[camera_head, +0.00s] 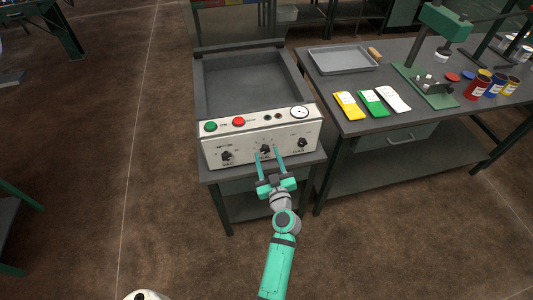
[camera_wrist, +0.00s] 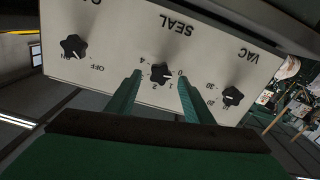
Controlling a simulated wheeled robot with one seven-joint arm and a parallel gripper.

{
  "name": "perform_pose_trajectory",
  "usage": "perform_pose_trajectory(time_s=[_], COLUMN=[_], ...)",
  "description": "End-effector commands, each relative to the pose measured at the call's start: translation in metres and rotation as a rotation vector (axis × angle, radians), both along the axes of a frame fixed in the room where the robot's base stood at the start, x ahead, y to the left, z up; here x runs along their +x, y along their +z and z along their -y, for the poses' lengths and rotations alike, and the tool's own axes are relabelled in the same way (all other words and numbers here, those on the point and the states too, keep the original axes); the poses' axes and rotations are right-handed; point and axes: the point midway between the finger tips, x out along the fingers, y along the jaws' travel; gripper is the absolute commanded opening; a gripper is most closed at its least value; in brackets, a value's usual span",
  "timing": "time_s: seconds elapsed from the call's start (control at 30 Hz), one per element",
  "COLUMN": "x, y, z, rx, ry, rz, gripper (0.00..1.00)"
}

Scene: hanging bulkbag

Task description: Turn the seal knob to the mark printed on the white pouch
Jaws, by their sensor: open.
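The seal knob (camera_head: 265,149) is the black middle knob on the front panel of the vacuum sealer (camera_head: 225,150). In the wrist view the seal knob (camera_wrist: 162,73) sits under the upside-down word SEAL, with numbers around it; its white pointer lies on the side toward the 0 and 1. My gripper (camera_head: 269,155) is open, with its teal fingers on either side of the seal knob; I cannot tell whether they touch it. The white pouch (camera_head: 394,99) lies on the right-hand table, and its printed mark is too small to read.
The VAC knob (camera_head: 227,156) and GAS knob (camera_head: 302,142) flank the seal knob. Green (camera_head: 211,127) and red (camera_head: 239,122) buttons and a dial (camera_head: 299,112) are above. Yellow (camera_head: 347,105) and green (camera_head: 372,102) pouches, a grey tray (camera_head: 343,60) and several cans occupy the right table.

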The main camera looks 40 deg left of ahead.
Motion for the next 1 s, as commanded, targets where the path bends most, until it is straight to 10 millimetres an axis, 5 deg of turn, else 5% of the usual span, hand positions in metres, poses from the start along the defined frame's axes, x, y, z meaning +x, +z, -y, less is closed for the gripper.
perform_pose_trajectory(time_s=[0.5,0.7,1.0], x=[0.013,0.013,0.013], y=[-0.001,0.0,0.0], z=[-0.015,-0.015,-0.014], rx=[-0.001,-0.001,0.014], ry=[-0.001,-0.001,-0.001], rz=[-0.001,-0.001,-0.018], gripper=[0.47,0.06,0.06])
